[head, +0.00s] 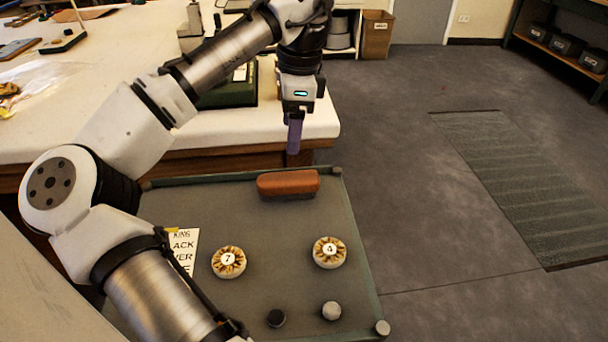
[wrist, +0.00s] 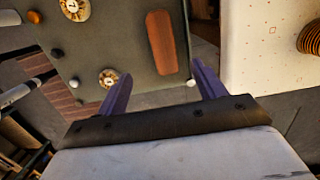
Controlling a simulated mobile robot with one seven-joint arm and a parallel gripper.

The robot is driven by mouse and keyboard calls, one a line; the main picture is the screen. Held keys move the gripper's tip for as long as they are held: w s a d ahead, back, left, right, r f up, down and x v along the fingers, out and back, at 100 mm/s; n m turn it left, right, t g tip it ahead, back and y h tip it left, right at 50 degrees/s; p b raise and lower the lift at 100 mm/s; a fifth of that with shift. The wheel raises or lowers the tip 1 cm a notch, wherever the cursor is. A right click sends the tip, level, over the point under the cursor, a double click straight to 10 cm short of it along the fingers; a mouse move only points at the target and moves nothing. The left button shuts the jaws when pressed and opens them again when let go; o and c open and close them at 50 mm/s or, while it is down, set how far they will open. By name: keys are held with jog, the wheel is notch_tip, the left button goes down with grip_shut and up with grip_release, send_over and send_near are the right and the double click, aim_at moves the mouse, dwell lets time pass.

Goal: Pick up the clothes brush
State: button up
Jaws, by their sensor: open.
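The clothes brush (head: 288,183) has a reddish-brown wooden back and lies on the grey-green tray table (head: 200,205), near its far edge. It also shows in the wrist view (wrist: 162,43), ahead of the fingers and apart from them. My gripper (head: 294,138) is above and just beyond the brush in the head view, with its purple fingers pointing down. In the wrist view the two fingers of my gripper (wrist: 160,92) stand wide apart with nothing between them.
Two round numbered pieces, one marked 7 (head: 228,262) and one marked 4 (head: 329,252), lie on the tray. A black knob (head: 276,318), a grey knob (head: 331,310) and a printed card (head: 184,246) are nearby. A large pale table (head: 130,110) stands behind.

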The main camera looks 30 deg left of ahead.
send_over(288, 178)
jog(key=f, duration=0.8)
jog(key=shift+s+d, duration=0.2)
jog(key=shift+s, duration=0.2)
jog(key=f, duration=0.4)
jog(key=shift+w+a+f, duration=0.2)
jog(key=shift+w+f, duration=0.1)
jog(key=shift+w, duration=0.1)
jog(key=shift+f, duration=0.45)
jog(key=shift+f, duration=0.25)
jog(key=shift+c, duration=0.4)
jog(key=c, duration=1)
jog(key=shift+r, duration=0.15)
notch_tip(288, 178, up, 10)
jog(key=shift+r, duration=0.15)
